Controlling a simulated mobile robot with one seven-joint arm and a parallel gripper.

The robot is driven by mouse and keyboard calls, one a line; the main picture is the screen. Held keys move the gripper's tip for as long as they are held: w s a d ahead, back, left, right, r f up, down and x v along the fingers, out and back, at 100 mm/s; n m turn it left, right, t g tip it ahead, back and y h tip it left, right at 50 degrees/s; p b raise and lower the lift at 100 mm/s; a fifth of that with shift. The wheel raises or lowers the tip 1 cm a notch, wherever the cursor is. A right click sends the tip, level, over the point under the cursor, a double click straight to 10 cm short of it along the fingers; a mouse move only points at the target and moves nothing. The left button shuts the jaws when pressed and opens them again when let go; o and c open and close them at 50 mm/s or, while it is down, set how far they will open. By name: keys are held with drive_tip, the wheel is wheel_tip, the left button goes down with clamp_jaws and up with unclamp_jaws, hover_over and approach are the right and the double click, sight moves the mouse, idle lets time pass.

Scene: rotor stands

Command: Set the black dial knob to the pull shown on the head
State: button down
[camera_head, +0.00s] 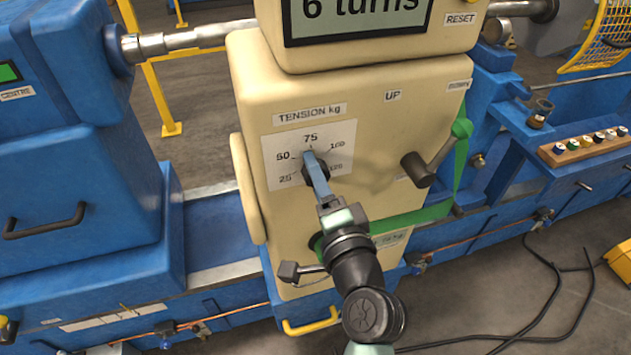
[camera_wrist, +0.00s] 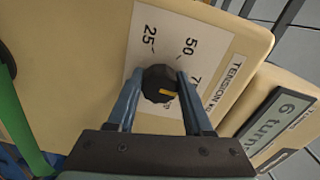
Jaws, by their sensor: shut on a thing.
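The black dial knob (camera_wrist: 154,76) sits on a white scale plate (camera_wrist: 135,55) marked TENSION kg, on the cream head (camera_head: 255,130). My gripper (camera_wrist: 158,80) has a finger on each side of the knob and is shut on it. In the wrist view the knob's yellow mark points right, roughly toward the 75; the right finger partly covers the scale there, so I cannot tell the exact setting. The head view shows the knob (camera_head: 325,168) partly behind my fingers. The head's display (camera_head: 358,18) reads "6 turns", its top cut off.
A small label with kg (camera_head: 390,238) below is too small to read surely. A blue housing (camera_head: 90,180) stands left. Black cables (camera_head: 555,300) lie on the floor at right.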

drive_tip(key=shift+n, duration=0.3)
drive_tip(key=shift+c, duration=1.5)
unclamp_jaws()
drive_tip(key=b+v, duration=0.4)
drive_tip(key=v, duration=0.9)
